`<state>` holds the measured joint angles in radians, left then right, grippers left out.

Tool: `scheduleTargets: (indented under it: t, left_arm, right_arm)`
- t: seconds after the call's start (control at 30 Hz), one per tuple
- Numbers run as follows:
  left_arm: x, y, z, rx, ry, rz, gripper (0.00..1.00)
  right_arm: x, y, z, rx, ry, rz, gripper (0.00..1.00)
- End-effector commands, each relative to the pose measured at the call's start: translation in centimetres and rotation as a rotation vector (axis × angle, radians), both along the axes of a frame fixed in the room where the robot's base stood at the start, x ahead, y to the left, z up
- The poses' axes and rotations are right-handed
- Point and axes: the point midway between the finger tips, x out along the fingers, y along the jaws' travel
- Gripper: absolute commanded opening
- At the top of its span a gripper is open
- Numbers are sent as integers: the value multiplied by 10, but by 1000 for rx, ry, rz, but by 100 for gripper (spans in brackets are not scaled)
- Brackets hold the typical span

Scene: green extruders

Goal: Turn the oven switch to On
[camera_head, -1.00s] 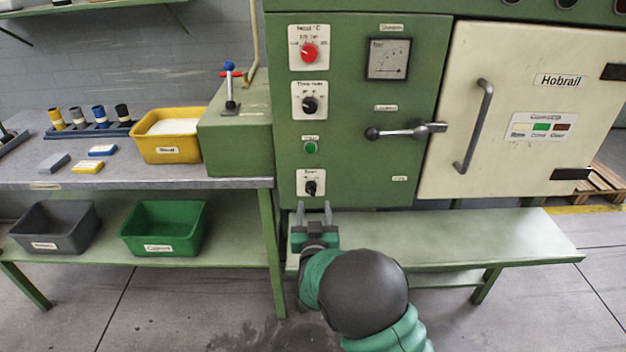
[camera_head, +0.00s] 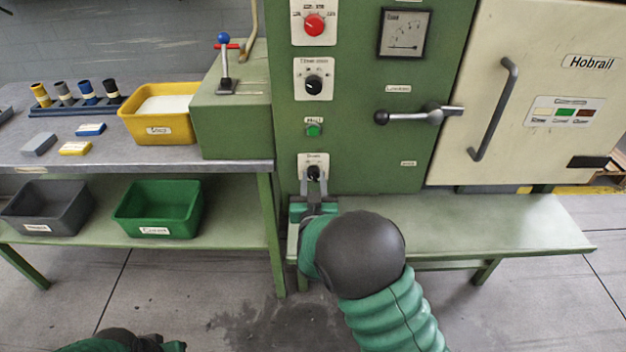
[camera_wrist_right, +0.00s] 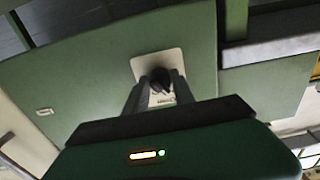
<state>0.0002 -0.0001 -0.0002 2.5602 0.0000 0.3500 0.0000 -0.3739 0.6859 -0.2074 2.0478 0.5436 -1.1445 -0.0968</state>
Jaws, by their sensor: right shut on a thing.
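The oven switch (camera_head: 314,172) is a small black knob on a white label plate, low on the green oven panel. My right gripper (camera_head: 314,182) is at the switch, its two fingers pointing up at the panel and shut on the knob. The right wrist view shows the knob (camera_wrist_right: 160,80) between the fingertips, which partly hide it and the plate. I cannot read the switch's setting. At the bottom left of the head view a dark green and black part of my left arm shows; its fingers are not visible.
Above the switch are a green button (camera_head: 314,130), a black timer knob (camera_head: 313,85) and a red knob (camera_head: 313,24). A lever handle (camera_head: 420,116) sticks out to the right, beside the cream oven door (camera_head: 545,110). A green bench (camera_head: 470,225) lies below the panel.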

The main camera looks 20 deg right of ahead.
Motion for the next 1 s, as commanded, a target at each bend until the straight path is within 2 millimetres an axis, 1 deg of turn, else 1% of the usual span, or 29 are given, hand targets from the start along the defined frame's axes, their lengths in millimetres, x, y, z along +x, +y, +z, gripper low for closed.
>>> scheduleTargets:
  t: [0.03,0.07,0.1,0.37,0.57,0.77,1.0]
  left_arm:
    - [0,0,0,0,0,0,0]
    - [0,0,0,0,0,0,0]
    - [0,0,0,0,0,0,0]
    - [0,0,-1,0,0,0,0]
    - [0,0,-7,0,0,0,0]
    - [0,0,-18,0,0,0,0]
    - [0,0,-37,0,0,0,0]
  right_arm:
    - [0,2,0,0,0,5,6]
    - [0,2,0,0,0,5,2]
    - [0,2,0,0,0,5,0]
    - [0,1,-1,12,-2,3,0]
    - [0,2,-2,73,-21,4,0]
    - [1,2,-3,201,-58,4,0]
    - [1,2,-4,412,-119,3,0]
